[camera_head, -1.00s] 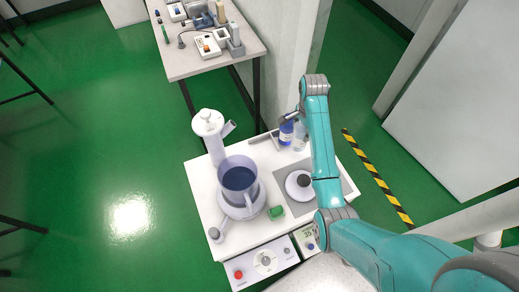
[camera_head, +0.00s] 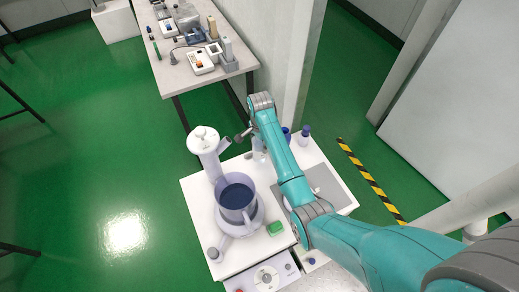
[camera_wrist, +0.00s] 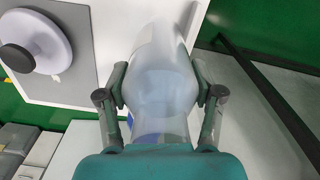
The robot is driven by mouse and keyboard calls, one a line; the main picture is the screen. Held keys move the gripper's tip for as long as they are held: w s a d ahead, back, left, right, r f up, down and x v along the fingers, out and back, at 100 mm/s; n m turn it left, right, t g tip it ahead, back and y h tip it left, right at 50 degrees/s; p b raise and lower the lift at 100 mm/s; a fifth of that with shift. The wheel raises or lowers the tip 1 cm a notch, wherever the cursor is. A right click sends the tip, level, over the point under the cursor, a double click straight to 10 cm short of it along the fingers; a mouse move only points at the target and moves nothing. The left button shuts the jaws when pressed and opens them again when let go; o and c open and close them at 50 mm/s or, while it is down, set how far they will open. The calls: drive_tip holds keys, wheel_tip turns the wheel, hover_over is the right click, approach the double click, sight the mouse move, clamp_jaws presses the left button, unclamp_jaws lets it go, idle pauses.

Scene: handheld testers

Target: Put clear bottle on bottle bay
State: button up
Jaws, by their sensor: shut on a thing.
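My gripper (camera_wrist: 160,97) is shut on the clear bottle (camera_wrist: 162,60), with one finger on each side of its translucent body. In the head view, my gripper (camera_head: 249,136) is over the back edge of the white table. The clear bottle (camera_head: 259,152) shows only as a small pale shape there, partly hidden by my arm. I cannot tell whether its base touches a surface. The bottle bay cannot be clearly made out.
A bottle with a dark cap (camera_head: 304,136) and a blue bottle (camera_head: 287,134) stand right of my arm. A round lid with a dark knob (camera_wrist: 35,42) lies on a grey mat.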

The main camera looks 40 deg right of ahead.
drive_tip(key=shift+f, duration=2.05)
drive_tip(key=o, duration=1.6)
drive_tip(key=shift+f, duration=0.15)
wheel_tip(320, 180, up, 12)
drive_tip(key=shift+r, duration=0.15)
drive_tip(key=shift+s, duration=0.1)
